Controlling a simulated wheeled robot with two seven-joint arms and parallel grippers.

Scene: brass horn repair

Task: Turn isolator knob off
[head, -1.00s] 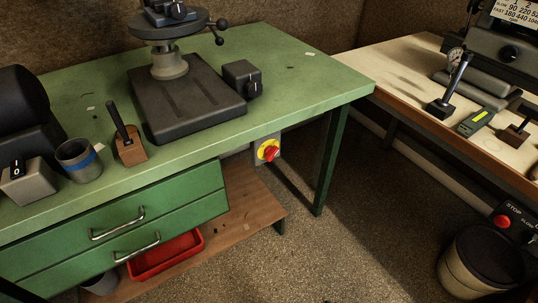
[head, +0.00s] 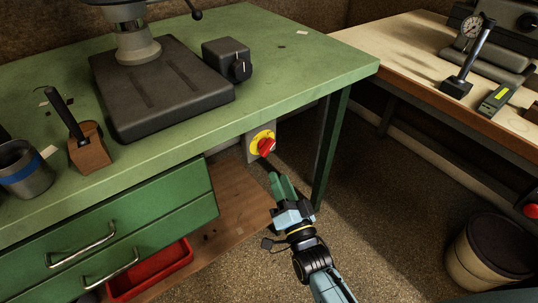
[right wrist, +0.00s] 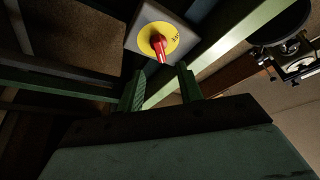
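The isolator knob (head: 266,147) is a red handle on a yellow disc, set on a grey box (head: 251,156) under the front edge of the green bench. It also shows in the right wrist view, where the red knob (right wrist: 158,46) stands on its yellow plate (right wrist: 151,36). My right gripper (head: 278,178) is below and slightly right of the knob, apart from it, pointing up toward it. In the right wrist view its two green fingers (right wrist: 161,88) stand apart with nothing between them. My left gripper is not in view.
The green bench (head: 275,60) overhangs the isolator, and its leg (head: 331,150) stands close on the right. Drawers (head: 150,235) and a wooden shelf (head: 235,205) are on the left. A bin (head: 490,250) stands at the far right. Open floor lies between.

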